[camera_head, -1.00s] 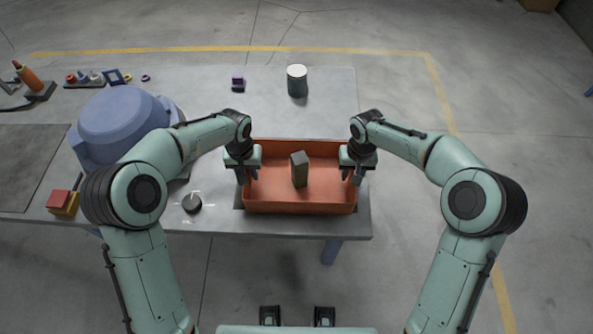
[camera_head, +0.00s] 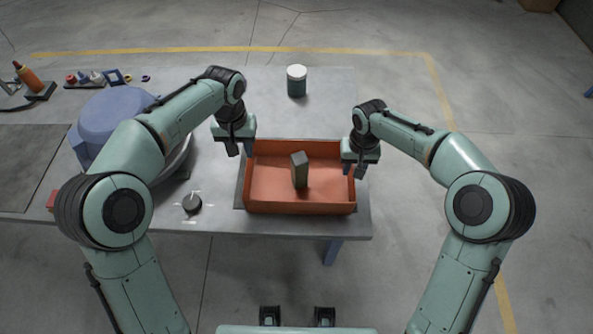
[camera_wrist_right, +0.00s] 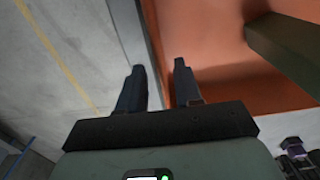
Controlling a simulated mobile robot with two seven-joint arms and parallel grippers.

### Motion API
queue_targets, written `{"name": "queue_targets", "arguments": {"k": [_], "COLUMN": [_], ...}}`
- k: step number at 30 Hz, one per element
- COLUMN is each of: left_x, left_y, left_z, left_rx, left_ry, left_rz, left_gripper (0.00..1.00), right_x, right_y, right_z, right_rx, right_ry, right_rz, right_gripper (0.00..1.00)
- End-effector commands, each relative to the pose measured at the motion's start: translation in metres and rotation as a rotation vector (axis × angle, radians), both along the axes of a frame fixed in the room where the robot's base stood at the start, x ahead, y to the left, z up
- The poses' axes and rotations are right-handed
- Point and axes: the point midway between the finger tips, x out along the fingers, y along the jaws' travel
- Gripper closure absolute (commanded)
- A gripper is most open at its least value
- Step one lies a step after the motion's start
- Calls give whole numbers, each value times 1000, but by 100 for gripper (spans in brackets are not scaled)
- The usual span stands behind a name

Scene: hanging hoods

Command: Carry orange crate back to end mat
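The orange crate (camera_head: 270,203) sits near the right front end of the table, on a dark grey mat (camera_head: 239,196) that shows as a strip along its left side. A grey-green block (camera_head: 299,170) stands inside the crate; it also shows in the right wrist view (camera_wrist_right: 290,48). My left gripper (camera_head: 240,150) is open and empty, above and beyond the crate's left rim. My right gripper (camera_head: 355,168) is at the crate's right wall. In the right wrist view its fingers (camera_wrist_right: 160,82) are apart, with nothing visibly gripped between them.
A blue rounded housing (camera_head: 115,120) stands left, partly behind my left arm. A dark knob (camera_head: 192,203) is at the front edge. A green canister with a white lid (camera_head: 297,82) stands at the back. A large dark mat (camera_head: 28,165) covers the far left.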

Motion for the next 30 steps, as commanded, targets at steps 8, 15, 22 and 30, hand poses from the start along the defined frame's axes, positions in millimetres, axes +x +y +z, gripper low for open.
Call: {"name": "queue_targets", "arguments": {"k": [8,15,22,30], "left_x": [0,0,0,0], "left_y": [0,0,0,0], "left_z": [0,0,0,0], "left_rx": [0,0,0,0], "left_ry": [-1,-1,-1,-1], "left_rz": [0,0,0,0], "left_gripper": [66,66,66,66], "right_x": [0,0,-1,0], "right_y": [0,0,0,0], "right_z": [61,86,88,88], "right_rx": [1,0,0,0], "right_ry": [-3,-1,1,0], "right_rz": [1,0,0,0], "right_gripper": [66,66,66,66]}}
